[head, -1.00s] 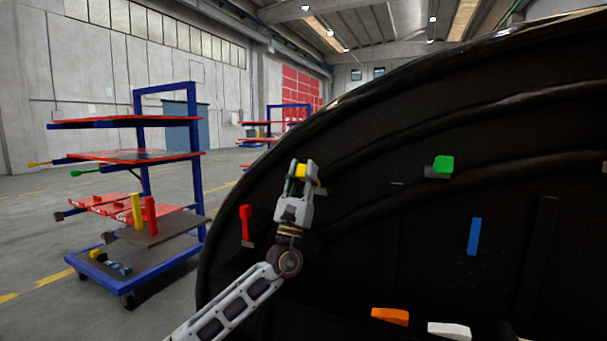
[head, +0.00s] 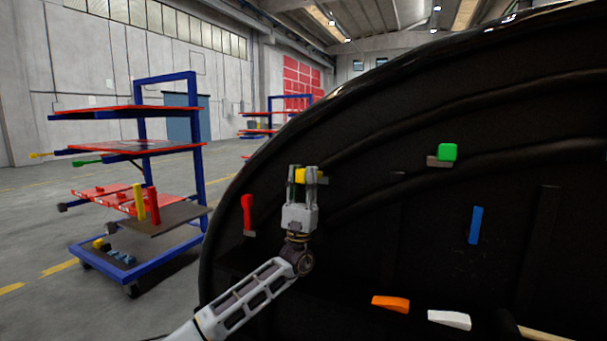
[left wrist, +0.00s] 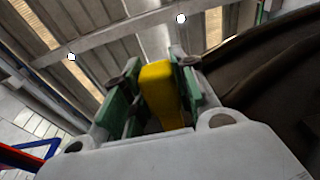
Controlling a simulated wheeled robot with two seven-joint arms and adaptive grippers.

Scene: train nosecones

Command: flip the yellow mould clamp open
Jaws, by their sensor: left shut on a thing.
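The yellow mould clamp (head: 301,175) is on the left part of the large black mould (head: 400,235) in the head view. My left gripper (head: 303,174) is at it, fingers pointing up, one on each side of the yellow handle. In the left wrist view the yellow handle (left wrist: 161,92) stands between the green-padded fingers (left wrist: 160,90), and the gripper is shut on it. The clamp's base is mostly hidden behind the fingers; a bit of grey shows to their right. My right gripper is not in view.
A red clamp (head: 247,214) sits just left of my left gripper. Green (head: 447,152), blue (head: 475,225), orange (head: 390,304) and white (head: 449,320) clamps are farther right on the mould. A blue-framed cart (head: 192,150) with red shelves stands on the left floor.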

